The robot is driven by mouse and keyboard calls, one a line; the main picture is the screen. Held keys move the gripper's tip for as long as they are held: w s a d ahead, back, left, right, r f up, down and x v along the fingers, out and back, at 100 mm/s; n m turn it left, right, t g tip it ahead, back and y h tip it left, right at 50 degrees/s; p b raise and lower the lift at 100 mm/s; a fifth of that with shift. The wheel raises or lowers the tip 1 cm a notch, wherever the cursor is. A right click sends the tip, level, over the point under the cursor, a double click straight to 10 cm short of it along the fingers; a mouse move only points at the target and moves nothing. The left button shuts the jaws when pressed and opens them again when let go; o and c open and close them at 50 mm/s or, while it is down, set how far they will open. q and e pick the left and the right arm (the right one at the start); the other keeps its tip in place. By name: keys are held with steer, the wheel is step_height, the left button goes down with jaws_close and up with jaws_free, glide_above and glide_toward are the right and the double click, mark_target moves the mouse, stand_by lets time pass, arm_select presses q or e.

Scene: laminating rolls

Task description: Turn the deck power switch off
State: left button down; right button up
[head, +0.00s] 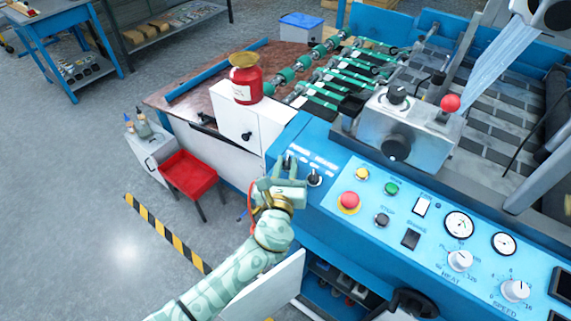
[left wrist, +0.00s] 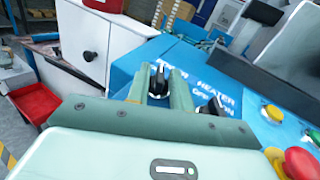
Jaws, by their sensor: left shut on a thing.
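The blue control deck (head: 330,237) has two small black rotary switches at its left end. The left switch (left wrist: 158,80) is between the fingers of my left gripper (left wrist: 155,88), which is shut on it. Its label is partly hidden and ends in "ER". The right switch (left wrist: 212,107), also seen in the head view (head: 314,178), sits just right of the fingers, beside the word "HEATER". In the head view my left gripper (head: 283,170) reaches the deck's left end from below and partly covers the left switch. My right gripper is not in view.
A red emergency button (head: 349,201) and yellow (head: 362,174) and green (head: 391,188) buttons are to the right. Gauges and HEAT and SPEED knobs lie further right. A white cabinet (head: 235,122) with a red can (head: 246,80) stands behind the gripper. A red tray (head: 190,172) is left.

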arm_select(q)
steer(key=shift+n+y, duration=0.4)
steer(key=shift+y, duration=0.1)
steer(key=c, duration=1.5)
jaws_free()
steer(key=shift+s, duration=0.1)
steer(key=s, duration=0.5)
steer(key=s+a+p, duration=0.1)
steer(key=s, duration=1)
steer(key=shift+a, duration=0.25)
